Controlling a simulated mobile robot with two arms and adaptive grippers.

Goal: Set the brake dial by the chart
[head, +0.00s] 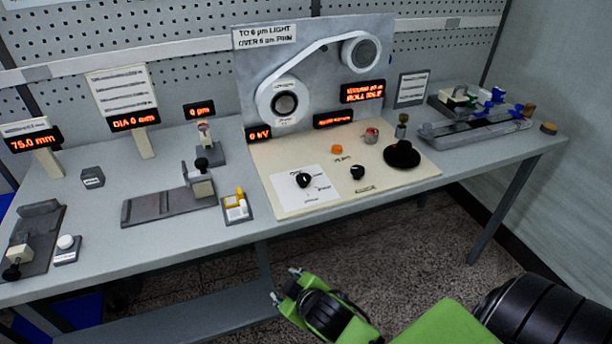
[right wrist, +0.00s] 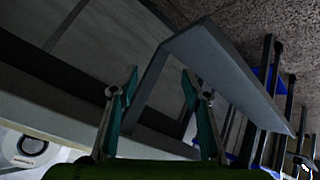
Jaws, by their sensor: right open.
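A black dial (head: 304,180) sits on a white marked card (head: 325,194) on the cream panel. A smaller black knob (head: 357,172) is to its right. I cannot read the markings, so which one is the brake dial is unclear. A sign (head: 264,36) above the machine reads "TO 6 µm LIGHT, OVER 6 µm FIRM". A display (head: 199,109) reads 0 µm. My right gripper (head: 284,284) is open and empty, in front of and below the table edge, well away from the dials. Its spread fingers show in the right wrist view (right wrist: 158,85). My left gripper is out of view.
The cream panel (head: 410,180) also holds an orange button (head: 337,149), a red button (head: 371,135) and a black disc (head: 402,155). Slide gauges and a yellow-and-white block tray (head: 237,208) stand to the left. A fixture (head: 478,128) is at right. The table's front edge lies between gripper and panel.

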